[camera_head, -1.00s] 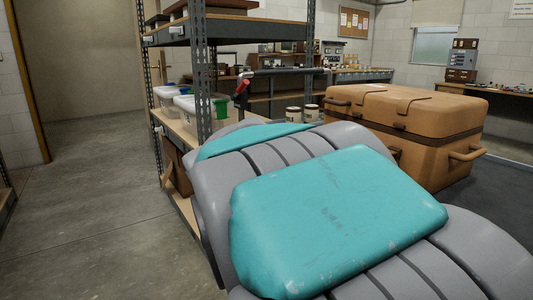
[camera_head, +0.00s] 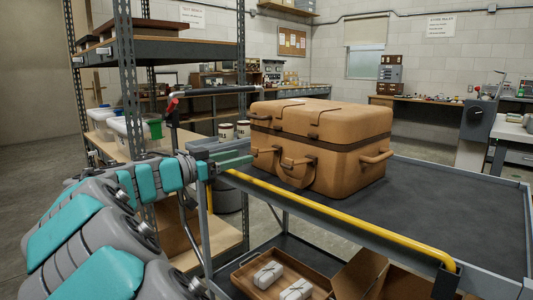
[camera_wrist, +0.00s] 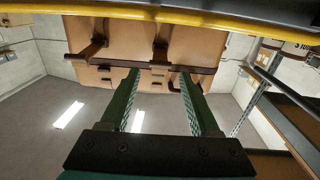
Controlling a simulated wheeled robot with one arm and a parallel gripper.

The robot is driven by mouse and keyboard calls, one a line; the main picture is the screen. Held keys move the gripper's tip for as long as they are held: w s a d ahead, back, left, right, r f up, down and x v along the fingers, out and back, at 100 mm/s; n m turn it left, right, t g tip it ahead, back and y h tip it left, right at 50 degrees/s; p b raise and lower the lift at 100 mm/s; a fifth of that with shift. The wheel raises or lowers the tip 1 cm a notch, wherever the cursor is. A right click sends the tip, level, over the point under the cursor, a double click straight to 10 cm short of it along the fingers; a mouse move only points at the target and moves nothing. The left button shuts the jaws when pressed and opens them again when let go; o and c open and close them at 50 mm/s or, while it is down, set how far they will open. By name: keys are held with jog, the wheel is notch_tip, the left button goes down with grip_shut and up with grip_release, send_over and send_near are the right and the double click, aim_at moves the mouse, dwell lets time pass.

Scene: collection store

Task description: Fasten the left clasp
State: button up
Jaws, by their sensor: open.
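A tan-brown case (camera_head: 350,165) with a dark seam band stands with its lid down on a cart top; it also shows in the wrist view (camera_wrist: 125,42). Dark clasp-like fittings sit along its seam, small and hard to make out; I cannot tell whether the left clasp is fastened. Brown handles (camera_head: 297,172) stick out from its front. My gripper (camera_head: 238,157) is in front of the case's left side, partly edge-on in the head view. In the wrist view its green fingers (camera_wrist: 160,76) are apart, pointing at the seam, with nothing visibly held between them.
A yellow rail (camera_head: 350,221) runs along the cart's near edge, below my gripper. The dark cart top (camera_head: 440,205) is bare right of the case. A metal shelf unit (camera_head: 127,75) with tubs stands left. A wooden tray (camera_head: 243,272) with white bundles lies on the cart's lower shelf.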

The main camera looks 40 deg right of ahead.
aim_at(252, 153)
jog(key=d+p, duration=0.1)
jog(key=d, duration=0.6)
jog(key=shift+d, duration=0.35)
grip_shut()
dwell(0.6)
